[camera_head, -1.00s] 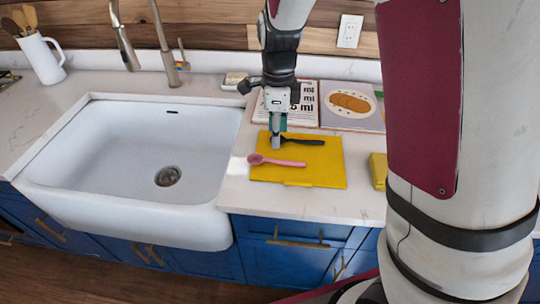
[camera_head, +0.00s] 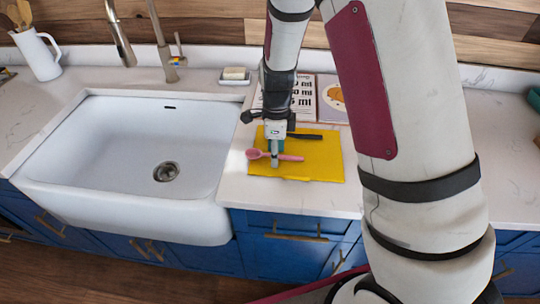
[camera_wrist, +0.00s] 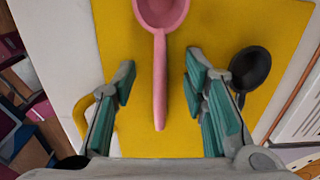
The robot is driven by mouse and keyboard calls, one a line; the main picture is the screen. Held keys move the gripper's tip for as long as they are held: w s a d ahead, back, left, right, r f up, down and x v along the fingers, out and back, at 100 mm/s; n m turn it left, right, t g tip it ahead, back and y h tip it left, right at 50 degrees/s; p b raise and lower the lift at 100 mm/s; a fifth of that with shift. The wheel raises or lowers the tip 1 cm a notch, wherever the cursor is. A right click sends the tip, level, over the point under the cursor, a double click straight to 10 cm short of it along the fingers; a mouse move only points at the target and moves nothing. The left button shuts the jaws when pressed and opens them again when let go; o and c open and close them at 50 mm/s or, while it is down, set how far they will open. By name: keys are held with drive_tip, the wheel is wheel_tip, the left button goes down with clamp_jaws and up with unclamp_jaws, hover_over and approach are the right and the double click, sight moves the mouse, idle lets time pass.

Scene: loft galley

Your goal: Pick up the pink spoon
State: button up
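The pink spoon (camera_head: 258,154) lies on the yellow cutting board (camera_head: 325,165) to the right of the sink. In the wrist view the pink spoon (camera_wrist: 160,60) has its bowl at the top and its handle pointing down between my fingers. My gripper (camera_head: 275,162) is over the spoon in the head view and hides part of its handle. In the wrist view my gripper (camera_wrist: 160,88) is open, with a teal-padded finger on each side of the handle and a gap on both sides. A black spoon (camera_wrist: 250,70) lies right of my right finger.
The black spoon's handle (camera_head: 306,136) shows behind my gripper on the board. A white sink (camera_head: 105,150) is to the left. Printed books or cards (camera_head: 304,97) lie behind the board. A soap dish (camera_head: 235,78) is near the wall. The counter front edge is close.

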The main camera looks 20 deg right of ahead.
clamp_jaws()
